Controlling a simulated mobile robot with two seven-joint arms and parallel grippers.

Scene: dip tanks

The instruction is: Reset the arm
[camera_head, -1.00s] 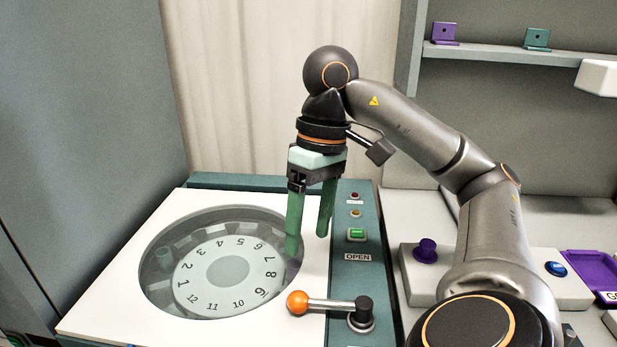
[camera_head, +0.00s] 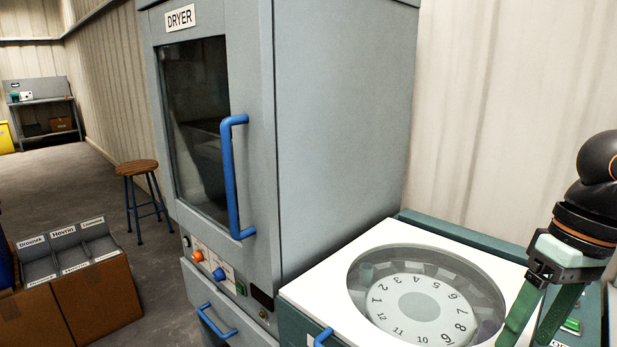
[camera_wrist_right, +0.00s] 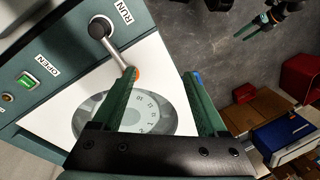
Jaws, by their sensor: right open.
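My right gripper (camera_head: 528,333) is at the right edge of the head view, above the white-topped machine (camera_head: 318,285) with the round window and numbered dial (camera_head: 412,308). Its green fingers are apart with nothing between them. In the right wrist view my right gripper (camera_wrist_right: 160,78) is open over the machine's lid. A lever (camera_wrist_right: 116,48) with an orange knob shows beyond one fingertip; I cannot tell whether they touch. My left gripper (camera_wrist_right: 259,22) appears small at the top right of the wrist view, over the floor. Its jaw state is unclear.
A tall grey dryer (camera_head: 345,140) with a blue door handle (camera_head: 229,180) stands left of the machine. A cardboard box (camera_head: 98,298) with labelled slots and a stool (camera_head: 137,170) are on the floor at left. Floor between them and the back shelf (camera_head: 42,100) is clear.

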